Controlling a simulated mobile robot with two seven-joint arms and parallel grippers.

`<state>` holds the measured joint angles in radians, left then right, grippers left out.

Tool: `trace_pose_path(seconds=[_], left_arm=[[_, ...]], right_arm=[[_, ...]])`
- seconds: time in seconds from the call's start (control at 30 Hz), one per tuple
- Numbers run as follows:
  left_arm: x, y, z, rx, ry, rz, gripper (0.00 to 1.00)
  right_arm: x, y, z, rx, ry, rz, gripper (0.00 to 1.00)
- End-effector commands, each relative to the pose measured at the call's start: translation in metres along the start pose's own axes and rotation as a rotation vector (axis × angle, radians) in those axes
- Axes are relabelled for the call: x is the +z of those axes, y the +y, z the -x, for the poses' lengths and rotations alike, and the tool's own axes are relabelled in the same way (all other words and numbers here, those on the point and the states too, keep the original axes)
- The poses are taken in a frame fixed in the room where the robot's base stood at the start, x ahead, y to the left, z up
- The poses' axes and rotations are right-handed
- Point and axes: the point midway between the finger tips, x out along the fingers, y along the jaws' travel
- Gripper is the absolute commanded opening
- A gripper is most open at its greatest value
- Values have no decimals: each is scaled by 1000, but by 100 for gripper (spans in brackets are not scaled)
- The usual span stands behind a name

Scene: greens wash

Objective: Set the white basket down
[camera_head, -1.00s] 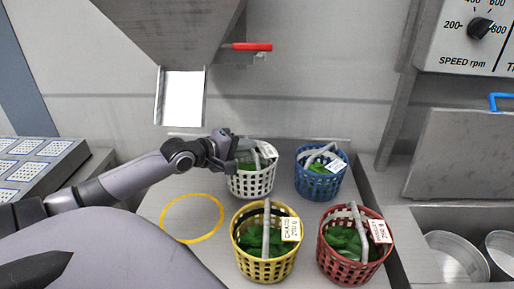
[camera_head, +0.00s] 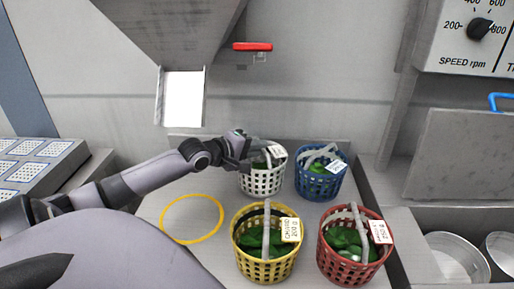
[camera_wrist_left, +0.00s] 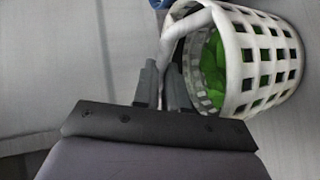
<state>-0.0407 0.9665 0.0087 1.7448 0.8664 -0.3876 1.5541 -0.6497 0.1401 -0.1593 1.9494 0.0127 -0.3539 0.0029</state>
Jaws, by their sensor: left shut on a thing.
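The white basket (camera_head: 264,182) stands upright at the back of the steel counter, left of the blue basket (camera_head: 321,182), with green leaves inside and a white tag. My left gripper (camera_head: 247,157) is at its handle, on the basket's upper left side. In the left wrist view the gripper (camera_wrist_left: 165,88) is shut on the handle of the white basket (camera_wrist_left: 243,60), with green leaves showing through its holes. Whether the basket's bottom touches the counter is hard to tell. My right gripper is not in view.
A yellow ring (camera_head: 192,219) marks an empty spot on the counter (camera_head: 205,182). A yellow basket (camera_head: 266,268) and a red basket (camera_head: 352,270) stand in front. A metal chute with a red handle (camera_head: 252,46) hangs above. Steel bowls (camera_head: 452,258) lie to the right.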

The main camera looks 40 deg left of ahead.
Motion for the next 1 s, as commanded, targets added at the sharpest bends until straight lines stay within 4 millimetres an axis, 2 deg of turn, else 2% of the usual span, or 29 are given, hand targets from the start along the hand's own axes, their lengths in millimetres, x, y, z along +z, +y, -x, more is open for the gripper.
trace_pose_path(seconds=[0.1,0.13,0.2,0.63,1.0], left_arm=[[0,0,0,5,1,0,0],[0,-2,0,0,0,0,18],[0,-2,0,0,0,0,37],[0,0,4,0,0,-1,37],[0,-1,38,-3,-1,0,37]], right_arm=[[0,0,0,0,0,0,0],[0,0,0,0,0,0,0],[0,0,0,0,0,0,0],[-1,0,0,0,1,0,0],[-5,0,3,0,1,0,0]])
